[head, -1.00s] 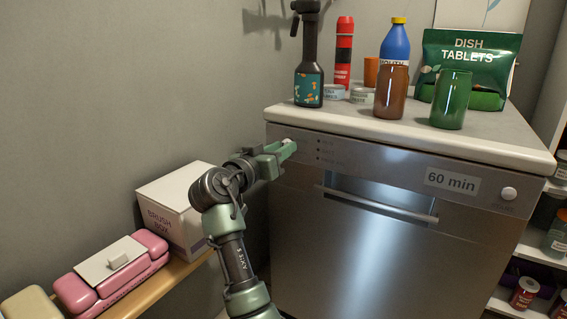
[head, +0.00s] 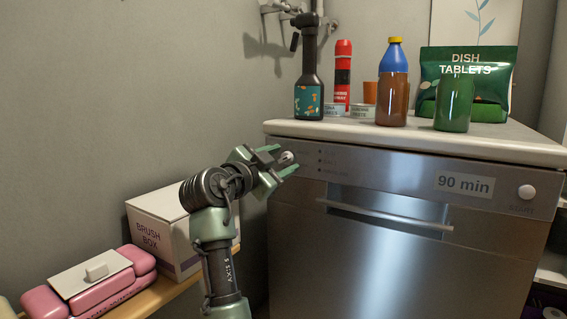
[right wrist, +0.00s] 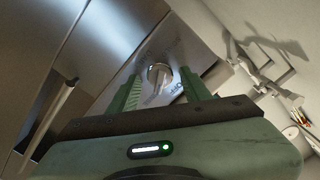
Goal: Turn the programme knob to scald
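The dishwasher (head: 365,260) is a steel machine with a light worktop. Its programme knob (head: 286,158) is at the left end of the front panel; it also shows in the right wrist view (right wrist: 159,76). The display (head: 464,184) reads "90 min". My right gripper (head: 284,160) is open at the knob, one finger on either side; the right wrist view (right wrist: 160,88) shows gaps between the fingers and the knob. My left gripper is not in view.
A round button (head: 527,192) is at the panel's right end. Bottles, tins and a dish tablets bag (head: 468,75) stand on the worktop. The wall is close left of the machine.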

